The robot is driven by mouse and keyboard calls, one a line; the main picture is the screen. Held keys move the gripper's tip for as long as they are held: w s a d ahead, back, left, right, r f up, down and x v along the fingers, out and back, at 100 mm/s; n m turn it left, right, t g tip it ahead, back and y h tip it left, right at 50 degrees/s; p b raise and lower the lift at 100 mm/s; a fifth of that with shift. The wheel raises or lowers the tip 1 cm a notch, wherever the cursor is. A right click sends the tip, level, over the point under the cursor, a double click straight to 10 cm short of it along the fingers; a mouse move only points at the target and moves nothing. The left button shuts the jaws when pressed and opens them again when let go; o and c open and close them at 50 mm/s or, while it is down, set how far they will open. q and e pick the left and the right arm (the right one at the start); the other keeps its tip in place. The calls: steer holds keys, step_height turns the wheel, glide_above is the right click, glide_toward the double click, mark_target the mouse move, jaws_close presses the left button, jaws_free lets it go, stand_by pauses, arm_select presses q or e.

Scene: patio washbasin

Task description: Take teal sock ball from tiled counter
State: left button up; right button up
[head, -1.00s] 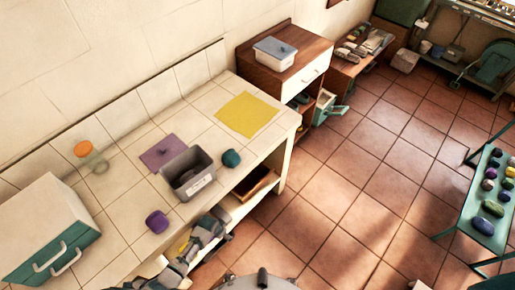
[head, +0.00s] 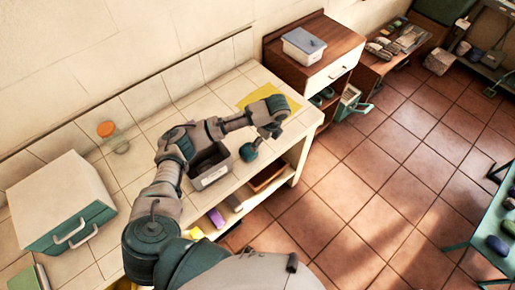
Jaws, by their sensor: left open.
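The teal sock ball (head: 249,152) sits on the tiled counter (head: 226,92) near its front edge, just right of the grey bin (head: 211,180). My left arm reaches across the counter from the lower left. My left gripper (head: 271,131) is open and empty, a little to the right of and beyond the ball, above the counter near the yellow mat. The gap between gripper and ball is small, and their height difference is hard to judge. The ball is partly close under the wrist but mostly visible. My right gripper is out of view.
A white and teal box (head: 65,205) stands at the counter's left, with an orange-lidded jar (head: 105,129) behind. The yellow mat (head: 256,92) is partly covered by my arm. A wooden cabinet (head: 295,70) with a lidded container (head: 304,44) adjoins the counter.

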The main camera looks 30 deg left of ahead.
arm_select(q)
step_height(320, 180, up, 4)
steer(key=a+m, duration=0.1)
steer(key=a, duration=0.1)
glide_toward(249, 151)
steer(key=shift+y, duration=0.4)
steer(key=x, duration=0.4)
steer(key=w+x, duration=0.1)
steer(key=x, duration=0.1)
steer(key=shift+f, duration=0.4)
steer(key=shift+p+x, duration=0.45)
steer(key=shift+x, duration=2.3)
steer(key=shift+d, duration=0.15)
steer(key=c, duration=1.2)
